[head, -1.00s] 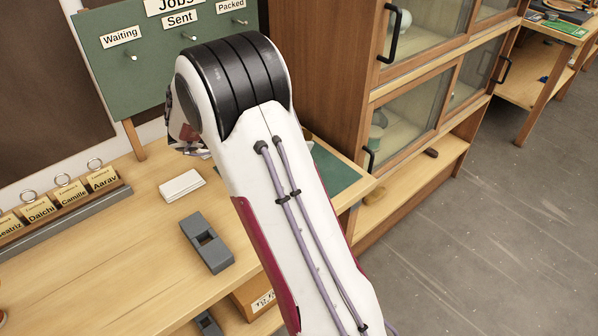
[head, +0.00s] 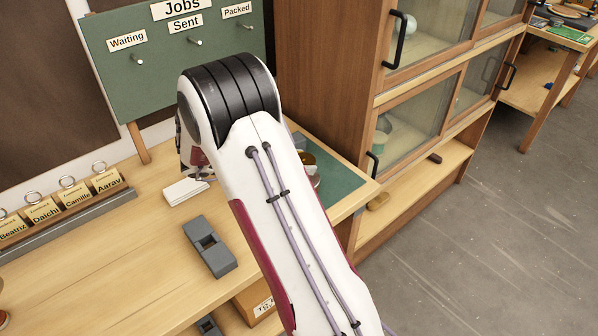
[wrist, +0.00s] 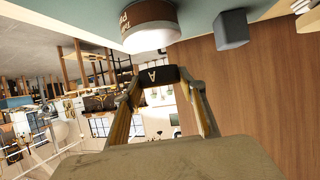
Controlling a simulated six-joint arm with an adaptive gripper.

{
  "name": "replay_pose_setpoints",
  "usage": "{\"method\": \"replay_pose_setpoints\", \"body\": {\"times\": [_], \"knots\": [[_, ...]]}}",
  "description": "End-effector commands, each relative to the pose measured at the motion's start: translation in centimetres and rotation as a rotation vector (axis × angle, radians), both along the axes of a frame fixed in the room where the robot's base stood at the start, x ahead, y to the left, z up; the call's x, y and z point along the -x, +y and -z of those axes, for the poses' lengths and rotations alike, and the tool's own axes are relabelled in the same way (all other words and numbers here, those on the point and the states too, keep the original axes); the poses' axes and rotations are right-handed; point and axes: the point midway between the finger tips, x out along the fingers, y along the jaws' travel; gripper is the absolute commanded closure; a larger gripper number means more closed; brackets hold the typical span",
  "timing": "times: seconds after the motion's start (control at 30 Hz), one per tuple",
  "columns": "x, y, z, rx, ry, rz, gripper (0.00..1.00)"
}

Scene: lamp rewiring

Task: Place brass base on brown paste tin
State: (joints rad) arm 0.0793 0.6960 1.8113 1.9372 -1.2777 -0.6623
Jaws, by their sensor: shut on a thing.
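The brown paste tin (wrist: 146,14) stands on the green mat in the wrist view, which is upside down; its pale round face shows. My gripper (wrist: 160,82) is shut, and a dark piece marked with an A (wrist: 158,75) shows between its fingertips. I take this for the brass base, seen dark and from one end. It is apart from the tin in the wrist view. In the head view my arm hides the fingertips. A round brass-brown thing (head: 305,158) shows past the arm's right edge; I cannot tell what it is.
A dark grey block (wrist: 231,29) stands beside the tin. The green mat (head: 340,180) covers the table's right end beside the wooden cabinet (head: 325,80). A white box (head: 184,190), a grey slotted block (head: 210,246) and a tag rack (head: 70,215) lie left of my arm.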

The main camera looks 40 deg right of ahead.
Motion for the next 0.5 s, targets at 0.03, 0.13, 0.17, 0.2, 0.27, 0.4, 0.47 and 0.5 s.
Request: {"method": "replay_pose_setpoints", "body": {"times": [0.03, 0.13, 0.17, 0.2, 0.27, 0.4, 0.47, 0.5], "knots": [[0.0, 0.0, 0.2, 0.001, 0.0, 0.0, 0.92], [0.0, 0.0, 0.9, 0.001, 0.002, 0.0, 0.92], [0.0, 0.0, 1.2, 0.001, 0.002, 0.0, 0.92], [0.0, 0.0, 1.6, 0.001, 0.003, 0.0, 0.92], [0.0, 0.0, 2.2, 0.002, 0.003, 0.0, 0.92], [0.0, 0.0, 3.3, 0.002, 0.002, -0.001, 0.92], [0.0, 0.0, 3.5, 0.001, 0.0, -0.001, 0.92], [0.0, 0.0, 3.6, 0.001, 0.0, -0.001, 0.92]]}}
